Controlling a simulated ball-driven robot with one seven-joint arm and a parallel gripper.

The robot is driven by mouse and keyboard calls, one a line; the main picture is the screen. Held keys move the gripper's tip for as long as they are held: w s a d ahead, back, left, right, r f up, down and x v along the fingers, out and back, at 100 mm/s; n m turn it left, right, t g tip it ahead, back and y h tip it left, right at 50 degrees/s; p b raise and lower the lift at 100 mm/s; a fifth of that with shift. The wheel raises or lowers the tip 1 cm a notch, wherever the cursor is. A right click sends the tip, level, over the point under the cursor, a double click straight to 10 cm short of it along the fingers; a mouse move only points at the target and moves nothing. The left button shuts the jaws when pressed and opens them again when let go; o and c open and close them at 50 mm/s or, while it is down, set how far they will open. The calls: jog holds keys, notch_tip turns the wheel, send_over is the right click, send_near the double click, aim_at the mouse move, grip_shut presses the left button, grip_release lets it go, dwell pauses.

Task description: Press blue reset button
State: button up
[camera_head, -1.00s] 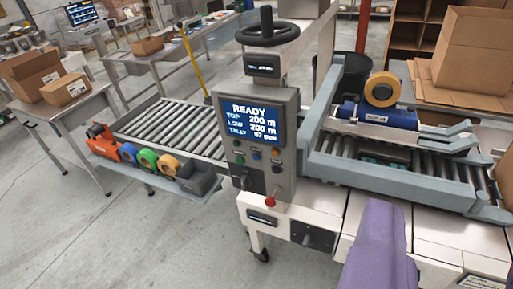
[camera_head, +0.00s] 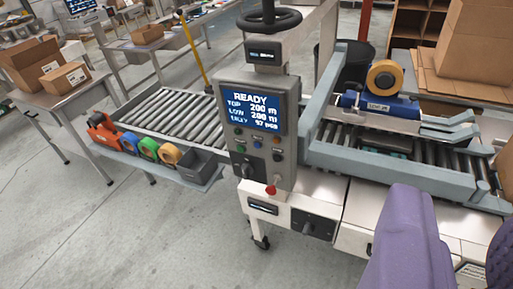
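The blue button (camera_head: 257,144) is a small round button on the grey control panel (camera_head: 284,170), below the lit screen (camera_head: 254,111). Green and orange buttons sit around it. The screen reads READY. Nothing covers the blue button. Purple parts of my own body show at the lower right, well apart from the panel. I see no gripper fingertips, so the gripper's opening is hidden.
A red knob (camera_head: 270,190) sits below the panel and a black handwheel (camera_head: 269,20) above. A roller conveyor (camera_head: 180,120) lies left, with a tray of tape rolls (camera_head: 205,165). A taping head (camera_head: 383,100) stands right. The floor at lower left is clear.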

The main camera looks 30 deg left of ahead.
grip_shut()
dwell(1.4)
